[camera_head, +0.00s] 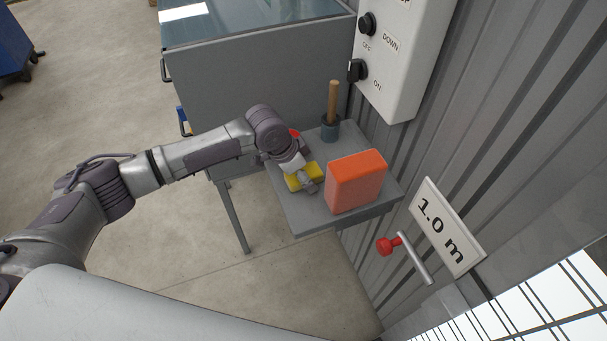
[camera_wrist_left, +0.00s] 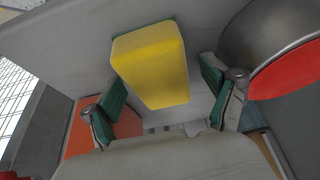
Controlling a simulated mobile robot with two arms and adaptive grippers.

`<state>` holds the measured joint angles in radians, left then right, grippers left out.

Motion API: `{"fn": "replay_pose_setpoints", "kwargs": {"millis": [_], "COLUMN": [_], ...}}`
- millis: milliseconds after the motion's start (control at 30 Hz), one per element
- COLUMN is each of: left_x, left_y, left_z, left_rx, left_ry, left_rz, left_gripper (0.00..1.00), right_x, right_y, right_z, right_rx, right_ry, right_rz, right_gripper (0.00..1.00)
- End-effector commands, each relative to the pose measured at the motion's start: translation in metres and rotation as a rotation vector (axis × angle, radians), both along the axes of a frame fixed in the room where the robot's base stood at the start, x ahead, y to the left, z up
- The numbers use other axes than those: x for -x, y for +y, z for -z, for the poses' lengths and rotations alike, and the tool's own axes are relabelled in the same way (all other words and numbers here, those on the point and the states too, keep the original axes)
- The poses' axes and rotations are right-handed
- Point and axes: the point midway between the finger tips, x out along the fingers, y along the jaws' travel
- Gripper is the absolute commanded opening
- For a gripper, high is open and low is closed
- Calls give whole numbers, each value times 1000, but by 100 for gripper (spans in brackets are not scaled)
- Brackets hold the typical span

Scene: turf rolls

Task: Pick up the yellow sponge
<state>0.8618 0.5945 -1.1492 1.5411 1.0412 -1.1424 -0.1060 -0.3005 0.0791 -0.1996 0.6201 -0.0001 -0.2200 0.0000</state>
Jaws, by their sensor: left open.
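The yellow sponge (camera_head: 301,178) lies on the small grey shelf (camera_head: 301,221) in the head view, partly hidden by my left gripper (camera_head: 303,178). In the left wrist view the yellow sponge (camera_wrist_left: 152,65) has a thin green layer along its far edge. My left gripper (camera_wrist_left: 165,110) is open there, with one green-padded finger on each side of the sponge's near end. Gaps show between the pads and the sponge, so it is not gripped. My right gripper is not in view.
An orange block (camera_head: 356,181) stands right of the sponge. A blue-grey cup with a wooden handle (camera_head: 331,115) stands behind, and a red-topped object (camera_head: 294,134) is close by my gripper. A corrugated wall with a control box (camera_head: 403,50) and red-knobbed lever (camera_head: 388,246) borders the right.

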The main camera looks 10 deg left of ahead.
Motion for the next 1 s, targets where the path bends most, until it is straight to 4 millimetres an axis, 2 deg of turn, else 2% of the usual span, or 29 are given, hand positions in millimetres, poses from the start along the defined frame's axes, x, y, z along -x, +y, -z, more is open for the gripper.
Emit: {"fn": "replay_pose_setpoints", "kwargs": {"millis": [133,500,733,833,1000], "left_x": [0,0,0,-1,-1], "left_y": [0,0,0,0,0], "left_z": [0,0,0,-3,-36], "left_rx": [0,1,1,1,2], "left_ry": [0,1,-1,-2,-5], "left_rz": [0,0,0,1,1], "left_gripper": [84,22,21,21,21], "right_x": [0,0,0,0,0], "right_y": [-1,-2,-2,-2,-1], "right_z": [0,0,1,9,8], "right_rx": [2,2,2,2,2], "right_ry": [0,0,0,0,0], "right_rz": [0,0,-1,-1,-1], "right_gripper": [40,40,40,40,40]}}
